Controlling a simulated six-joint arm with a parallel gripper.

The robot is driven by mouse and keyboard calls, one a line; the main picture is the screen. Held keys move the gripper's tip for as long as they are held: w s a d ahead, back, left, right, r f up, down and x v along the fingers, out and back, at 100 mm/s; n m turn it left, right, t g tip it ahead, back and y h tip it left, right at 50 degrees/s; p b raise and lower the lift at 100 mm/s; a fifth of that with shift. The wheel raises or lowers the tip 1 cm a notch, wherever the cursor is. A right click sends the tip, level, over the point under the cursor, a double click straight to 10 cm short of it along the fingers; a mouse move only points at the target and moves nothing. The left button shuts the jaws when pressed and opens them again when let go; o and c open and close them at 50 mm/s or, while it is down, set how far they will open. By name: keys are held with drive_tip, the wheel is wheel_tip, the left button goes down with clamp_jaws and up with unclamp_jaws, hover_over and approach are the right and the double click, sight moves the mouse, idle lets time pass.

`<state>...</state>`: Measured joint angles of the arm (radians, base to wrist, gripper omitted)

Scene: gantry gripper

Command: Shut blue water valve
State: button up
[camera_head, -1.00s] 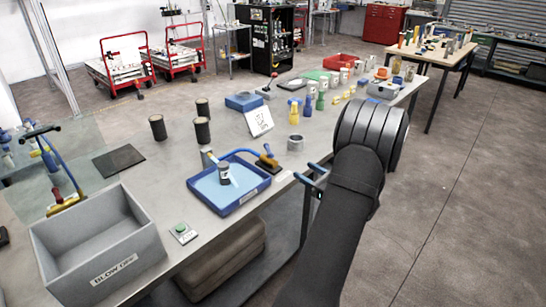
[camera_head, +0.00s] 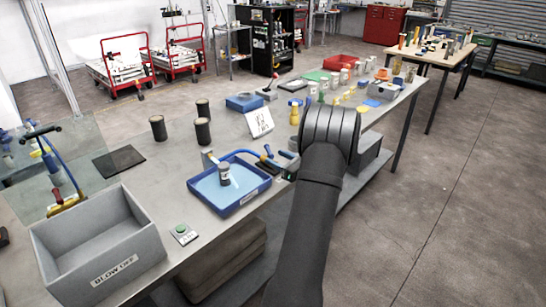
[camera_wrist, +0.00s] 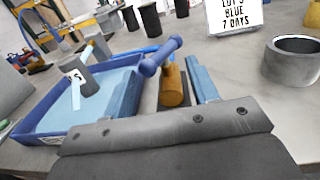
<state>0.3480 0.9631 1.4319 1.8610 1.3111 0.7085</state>
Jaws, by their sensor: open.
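The water valve (camera_wrist: 173,85) has a brass-yellow body and a blue lever handle (camera_wrist: 160,56) that slants up to the right in the wrist view. A blue hose runs from it along the blue tray. In the head view the valve (camera_head: 267,153) is at the tray's back right corner. In the wrist view one finger (camera_wrist: 201,78) shows just right of the brass body. I cannot tell whether the gripper touches the valve.
A grey ring (camera_wrist: 292,60) and a lettered white sign (camera_wrist: 236,14) stand to the right in the wrist view. A grey bin (camera_head: 140,240) stands at the table's front left.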

sight(269, 152)
drive_tip(key=shift+x, duration=1.4)
